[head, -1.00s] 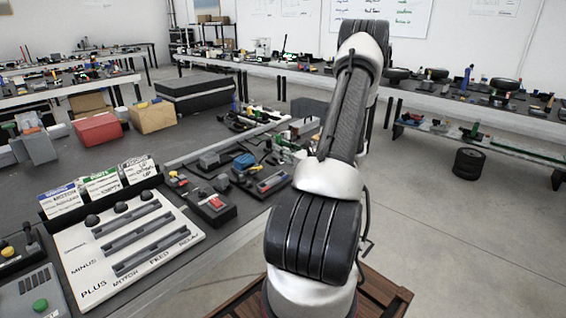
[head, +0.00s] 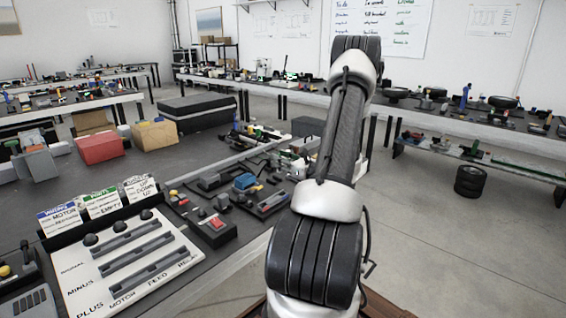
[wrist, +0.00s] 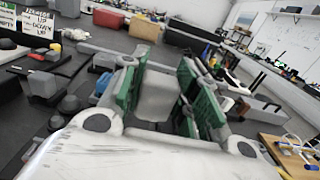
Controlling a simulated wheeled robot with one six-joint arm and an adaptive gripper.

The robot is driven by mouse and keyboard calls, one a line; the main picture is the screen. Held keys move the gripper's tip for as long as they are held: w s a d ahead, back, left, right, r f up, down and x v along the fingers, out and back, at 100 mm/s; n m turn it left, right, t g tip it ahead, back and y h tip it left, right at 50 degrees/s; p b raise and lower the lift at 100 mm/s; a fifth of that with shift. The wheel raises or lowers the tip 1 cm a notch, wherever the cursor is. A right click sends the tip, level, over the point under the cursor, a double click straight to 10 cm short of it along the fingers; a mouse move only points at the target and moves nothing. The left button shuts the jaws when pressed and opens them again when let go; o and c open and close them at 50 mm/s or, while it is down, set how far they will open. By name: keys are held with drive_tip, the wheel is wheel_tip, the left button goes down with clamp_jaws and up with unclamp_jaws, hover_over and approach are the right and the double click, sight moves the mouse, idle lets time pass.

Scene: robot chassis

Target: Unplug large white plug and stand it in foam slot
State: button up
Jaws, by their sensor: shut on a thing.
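In the wrist view, my gripper (wrist: 164,78) has green-faced fingers shut on a pale grey-white block, which looks like the large white plug (wrist: 157,98). The plug sits between the fingers, and its lower part is hidden by the white gripper housing. In the head view my own arm hides the gripper and the plug. I cannot make out prongs or a cord on it. I cannot identify the foam slot with certainty in either view.
A white labelled panel (head: 185,272) with long slots and black knobs lies on the near bench. Small devices, including a red-buttoned box (head: 216,229), crowd the bench behind it. A red box (head: 99,147) and a cardboard box (head: 155,140) stand farther back.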

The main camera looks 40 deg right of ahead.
drive_tip(key=w+d+f, duration=0.3)
drive_tip(key=w+d, duration=0.2)
drive_tip(key=w, duration=0.5)
drive_tip(key=shift+d, duration=0.35)
drive_tip(key=shift+f, duration=0.1)
drive_tip(key=shift+f, duration=2.3)
drive_tip(key=shift+f, duration=1.3)
drive_tip(key=o, duration=1.1)
drive_tip(key=s, duration=0.8)
drive_tip(key=s+d, duration=0.1)
drive_tip(key=s, duration=0.3)
